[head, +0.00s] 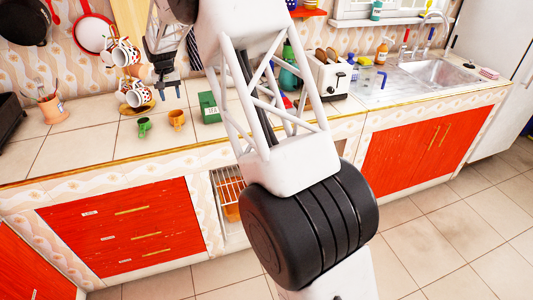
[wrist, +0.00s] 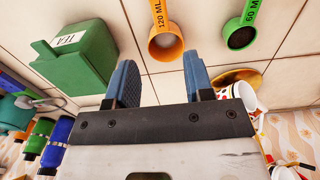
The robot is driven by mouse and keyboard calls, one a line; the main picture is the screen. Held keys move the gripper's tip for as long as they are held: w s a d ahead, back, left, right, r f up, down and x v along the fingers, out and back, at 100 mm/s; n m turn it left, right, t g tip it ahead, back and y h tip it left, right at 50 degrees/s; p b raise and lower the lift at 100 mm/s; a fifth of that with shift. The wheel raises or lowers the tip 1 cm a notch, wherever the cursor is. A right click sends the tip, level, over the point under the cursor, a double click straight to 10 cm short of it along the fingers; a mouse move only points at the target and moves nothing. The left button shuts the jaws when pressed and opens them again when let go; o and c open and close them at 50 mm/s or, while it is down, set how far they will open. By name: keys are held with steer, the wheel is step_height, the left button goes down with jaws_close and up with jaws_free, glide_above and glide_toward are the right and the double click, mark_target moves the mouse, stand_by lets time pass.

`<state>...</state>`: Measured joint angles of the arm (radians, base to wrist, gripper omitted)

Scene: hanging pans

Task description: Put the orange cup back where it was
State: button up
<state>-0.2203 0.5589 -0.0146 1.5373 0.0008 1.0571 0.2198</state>
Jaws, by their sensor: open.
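The orange cup (head: 177,118) stands on the tiled counter, just right of a green cup (head: 144,127). In the wrist view the orange cup (wrist: 165,45) shows a handle marked 120 ML, and the green cup (wrist: 240,37) shows a handle marked 60 M. My gripper (head: 170,88) hangs above the counter behind the orange cup. Its two blue fingers (wrist: 160,80) are apart with nothing between them. The orange cup lies beyond the fingertips in the wrist view, apart from them.
A green tea box (head: 209,107) stands right of the orange cup. A rack of spotted mugs (head: 126,53) stands behind at left. A toaster (head: 329,72) is farther right. A utensil pot (head: 51,107) stands at far left, with bare counter between it and the green cup.

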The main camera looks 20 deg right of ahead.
steer(key=s+d+r, duration=0.5)
steer(key=s, duration=0.5)
steer(key=s+d+r+t, duration=0.1)
steer(key=s+d+r, duration=0.4)
steer(key=s, duration=0.5)
steer(key=s+d+r, duration=0.4)
steer(key=s+r, duration=0.2)
steer(key=s, duration=0.4)
steer(key=s+d+f, duration=0.1)
steer(key=s+d, duration=0.1)
steer(key=s, duration=0.9)
steer(key=s+d+f+t, duration=0.1)
steer(key=s+d+f, duration=0.1)
steer(key=s, duration=1)
steer(key=s+d+f, duration=0.2)
steer(key=s+d, duration=0.1)
steer(key=s, duration=0.8)
steer(key=shift+s+d+f+t, duration=0.25)
steer(key=shift+s+t, duration=0.05)
steer(key=shift+s, duration=0.05)
